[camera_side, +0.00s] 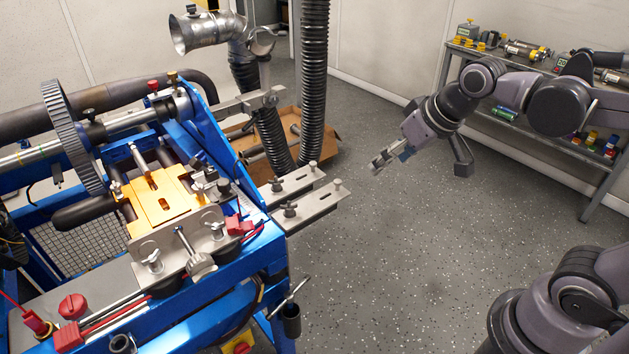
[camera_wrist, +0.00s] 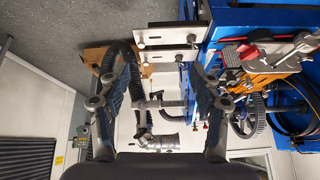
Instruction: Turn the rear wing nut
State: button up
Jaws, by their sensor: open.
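Smaller wing-shaped fasteners (camera_side: 210,173) sit behind the orange plate (camera_side: 162,200). Dark-topped fasteners also sit on two slotted steel arms (camera_side: 315,205). I cannot tell which is the rear wing nut. My gripper (camera_side: 378,160) is open and empty in the air, right of the stand and clear of it. In the wrist view its fingers (camera_wrist: 160,65) are spread; the slotted arms (camera_wrist: 172,37) show above them.
Black hoses (camera_side: 314,80) and a metal exhaust pipe (camera_side: 205,32) stand behind the slotted arms, by a cardboard box (camera_side: 285,140). A grey shelf (camera_side: 530,130) with parts is at the right. A T-handle (camera_side: 290,300) projects from the stand's front corner. The speckled floor between is clear.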

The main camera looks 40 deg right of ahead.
jog(key=w+a+r+m+g, duration=0.1)
jog(key=w+r, duration=0.3)
jog(key=w, duration=0.6)
jog(key=m+g, duration=0.4)
jog(key=g, duration=0.1)
send_over(276, 183)
notch_tip(276, 183, down, 13)
notch_tip(276, 183, down, 11)
jog(key=shift+w+d+r, duration=0.1)
jog(key=shift+d+r, duration=0.05)
jog(key=c, duration=1.1)
